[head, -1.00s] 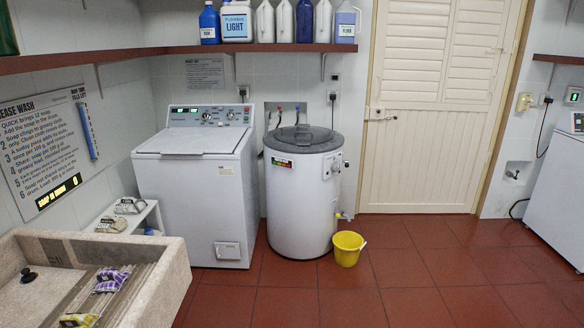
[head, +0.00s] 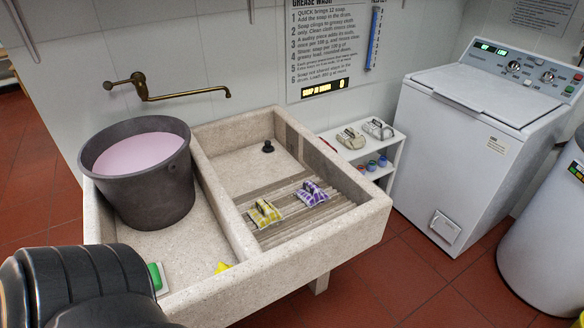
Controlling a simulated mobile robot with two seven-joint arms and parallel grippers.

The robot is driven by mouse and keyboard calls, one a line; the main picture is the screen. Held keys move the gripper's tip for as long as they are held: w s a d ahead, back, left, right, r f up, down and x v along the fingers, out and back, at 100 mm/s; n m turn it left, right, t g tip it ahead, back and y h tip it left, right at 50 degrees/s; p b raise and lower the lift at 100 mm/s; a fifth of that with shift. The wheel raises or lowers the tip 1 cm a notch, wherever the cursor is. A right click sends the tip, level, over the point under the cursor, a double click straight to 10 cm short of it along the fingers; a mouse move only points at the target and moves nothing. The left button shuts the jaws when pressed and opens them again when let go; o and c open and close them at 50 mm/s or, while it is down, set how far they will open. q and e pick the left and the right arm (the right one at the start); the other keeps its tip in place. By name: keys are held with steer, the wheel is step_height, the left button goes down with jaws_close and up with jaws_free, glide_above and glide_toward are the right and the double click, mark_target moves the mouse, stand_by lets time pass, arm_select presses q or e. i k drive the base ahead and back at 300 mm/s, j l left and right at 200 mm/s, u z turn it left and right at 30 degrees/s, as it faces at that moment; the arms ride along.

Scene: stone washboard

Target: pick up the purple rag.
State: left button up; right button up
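The purple rag (head: 311,194) lies crumpled on the ribbed washboard part of the stone sink (head: 372,222), in the head view. It is purple and white, with a dark patch on its top. A yellow and white rag (head: 264,213) lies to its left and a little nearer, apart from it. Neither of my grippers is in view. A black, rounded part of my own arm fills the lower left corner and hides part of the sink's near left end.
A dark tub (head: 150,205) of pinkish liquid stands in the sink's left basin, under a brass tap (head: 140,85). A green block (head: 155,277) and a yellow item (head: 222,267) lie near it. A shelf (head: 395,150) and a washing machine (head: 470,150) stand right.

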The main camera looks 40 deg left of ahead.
mark_target(310, 195)
steer(key=i+l+u, duration=0.15)
steer(key=i+u, duration=0.15)
steer(key=u, duration=0.15)
steer(key=i+l+u, duration=0.3)
steer(key=u, duration=0.2)
steer(key=i+l+u, duration=0.2)
steer(key=l+u, duration=0.25)
steer(key=i+l+u, duration=0.2)
steer(key=l+u, duration=0.15)
steer(key=u, duration=0.15)
steer(key=i+l+u, duration=0.1)
steer(key=l+u, duration=0.6)
steer(key=u, duration=0.2)
steer(key=l+u, duration=0.65)
steer(key=l, duration=0.2)
